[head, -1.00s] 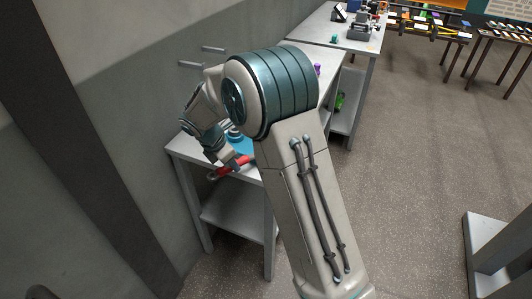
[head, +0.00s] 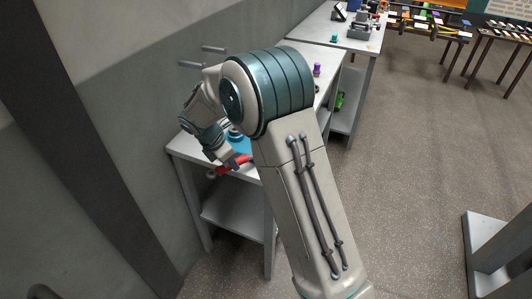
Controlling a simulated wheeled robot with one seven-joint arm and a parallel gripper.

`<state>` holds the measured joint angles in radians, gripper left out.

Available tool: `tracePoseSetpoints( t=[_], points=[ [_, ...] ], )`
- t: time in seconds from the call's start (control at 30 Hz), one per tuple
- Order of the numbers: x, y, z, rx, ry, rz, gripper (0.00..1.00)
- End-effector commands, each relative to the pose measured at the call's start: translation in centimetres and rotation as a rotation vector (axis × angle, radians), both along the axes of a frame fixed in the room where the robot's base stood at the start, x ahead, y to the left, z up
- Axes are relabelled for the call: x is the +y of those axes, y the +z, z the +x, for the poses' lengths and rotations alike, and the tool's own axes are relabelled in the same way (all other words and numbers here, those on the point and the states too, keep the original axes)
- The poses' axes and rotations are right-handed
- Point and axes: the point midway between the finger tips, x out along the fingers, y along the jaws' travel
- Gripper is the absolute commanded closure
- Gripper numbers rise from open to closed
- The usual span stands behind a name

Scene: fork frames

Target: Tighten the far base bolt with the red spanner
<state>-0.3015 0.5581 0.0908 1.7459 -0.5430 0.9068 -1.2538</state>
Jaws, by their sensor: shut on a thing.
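The red spanner (head: 236,162) is held in my gripper (head: 228,160), low over the near end of the grey workbench (head: 184,149). Its grey head (head: 212,174) points left, at the bench's front edge. My gripper is shut on the spanner's handle, and its fingertips are partly hidden by the wrist. A blue base (head: 239,143) sits on the bench just behind the spanner, partly covered by my arm. The far base bolt cannot be made out. I cannot tell whether the spanner touches anything.
A small purple object (head: 317,69) stands farther back on the bench. Grey bars (head: 214,49) stick out from the wall at left. A second bench (head: 340,26) with tools stands behind. A grey stand (head: 490,245) is at lower right. The floor between is clear.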

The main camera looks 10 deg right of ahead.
Motion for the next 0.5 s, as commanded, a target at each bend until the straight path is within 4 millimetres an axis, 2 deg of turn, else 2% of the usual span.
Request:
tracePoseSetpoints(
  t=[0.5],
  points=[
    [-0.46,0.12,-0.59,-0.003,0.061,-0.002,1.0]
  ],
)
